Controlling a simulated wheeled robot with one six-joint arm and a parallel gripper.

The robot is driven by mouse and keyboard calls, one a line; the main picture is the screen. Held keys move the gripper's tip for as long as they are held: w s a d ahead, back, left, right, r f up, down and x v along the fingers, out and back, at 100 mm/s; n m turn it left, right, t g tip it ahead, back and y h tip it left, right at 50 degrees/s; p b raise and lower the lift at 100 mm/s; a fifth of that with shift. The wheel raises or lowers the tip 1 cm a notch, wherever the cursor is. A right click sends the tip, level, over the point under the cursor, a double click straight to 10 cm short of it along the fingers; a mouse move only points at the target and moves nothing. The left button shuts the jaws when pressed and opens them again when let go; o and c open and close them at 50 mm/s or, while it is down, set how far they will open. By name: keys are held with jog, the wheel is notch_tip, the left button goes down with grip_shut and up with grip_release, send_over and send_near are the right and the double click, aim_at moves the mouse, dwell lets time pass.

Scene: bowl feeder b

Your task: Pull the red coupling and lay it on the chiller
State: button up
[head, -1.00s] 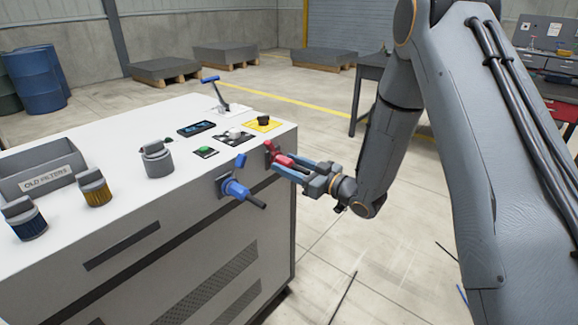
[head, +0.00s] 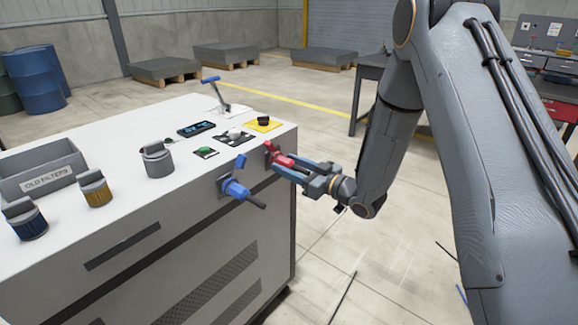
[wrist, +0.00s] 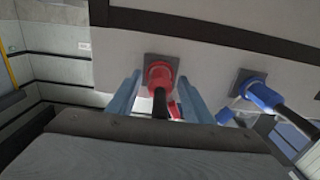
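The red coupling (wrist: 160,77) sits in a square socket plate on the side of the white chiller (head: 110,150), with a black cable hanging from it. In the head view the red coupling (head: 280,157) is partly hidden by my gripper (head: 282,166). In the wrist view the fingers of my gripper (wrist: 160,90) stand on either side of the coupling, with narrow gaps visible between them and it. The gripper looks open around it. A red flap shows below the coupling in the wrist view.
A blue coupling (head: 236,188) with a black cable sits in a plate beside the red one.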

aim_at(305, 170)
grip_shut()
jog(key=shift+d, duration=0.1)
jog(key=shift+p+v, duration=0.85)
jog(key=shift+v, duration=2.05)
